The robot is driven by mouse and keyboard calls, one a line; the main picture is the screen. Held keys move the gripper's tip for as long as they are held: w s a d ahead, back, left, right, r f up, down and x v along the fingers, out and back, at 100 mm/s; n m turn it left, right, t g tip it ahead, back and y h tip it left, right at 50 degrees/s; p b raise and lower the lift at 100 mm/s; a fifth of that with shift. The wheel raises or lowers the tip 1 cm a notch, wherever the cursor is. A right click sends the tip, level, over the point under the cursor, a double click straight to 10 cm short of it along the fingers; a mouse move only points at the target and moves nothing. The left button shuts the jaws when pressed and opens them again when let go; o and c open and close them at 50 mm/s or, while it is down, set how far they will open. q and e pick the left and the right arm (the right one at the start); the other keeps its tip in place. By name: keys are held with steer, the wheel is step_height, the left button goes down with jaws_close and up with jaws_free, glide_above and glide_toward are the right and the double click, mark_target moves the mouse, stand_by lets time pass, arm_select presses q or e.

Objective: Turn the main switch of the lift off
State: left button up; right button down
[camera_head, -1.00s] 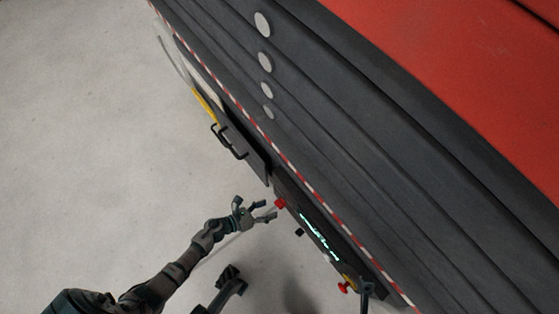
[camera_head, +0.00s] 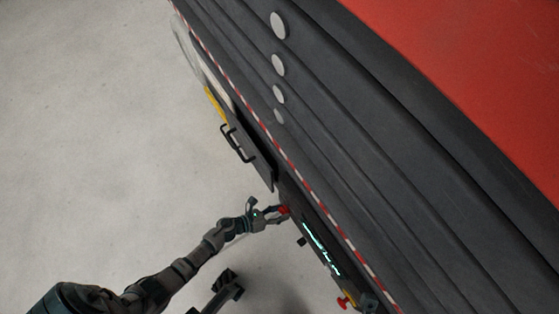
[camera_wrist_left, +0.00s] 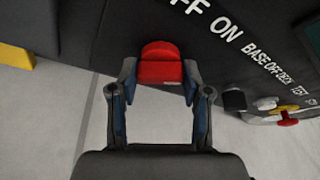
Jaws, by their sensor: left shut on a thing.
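The main switch is a red knob (camera_wrist_left: 161,66) on the lift's dark side panel, under printed white lettering that includes "ON". In the head view the red knob (camera_head: 284,210) sits at the panel's left end. My left gripper (camera_head: 279,213) reaches the panel there. In the left wrist view its two fingers (camera_wrist_left: 160,88) stand on either side of the red knob, shut on it. The knob's lower part lies between the fingertips. My right gripper is not clearly in view.
A black knob (camera_wrist_left: 235,100) and a red-and-yellow switch (camera_wrist_left: 286,116) sit further right on the panel. A dark plate with a black handle (camera_head: 238,143) is left of the panel. Grey floor (camera_head: 100,120) is open to the left.

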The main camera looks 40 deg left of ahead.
arm_select(q)
steer(key=shift+a+n, duration=0.15)
steer(key=shift+n, duration=0.15)
steer(key=n+h, duration=0.1)
steer(key=n, duration=0.2)
steer(key=n+h, duration=0.2)
steer(key=n, duration=0.1)
steer(key=n+t+h, duration=0.1)
steer(key=n, duration=0.2)
steer(key=shift+a+f, duration=0.25)
steer(key=shift+f, duration=0.1)
stand_by(0.6)
steer(key=o, duration=1)
steer(key=shift+o, duration=0.8)
steer(key=shift+d, duration=0.1)
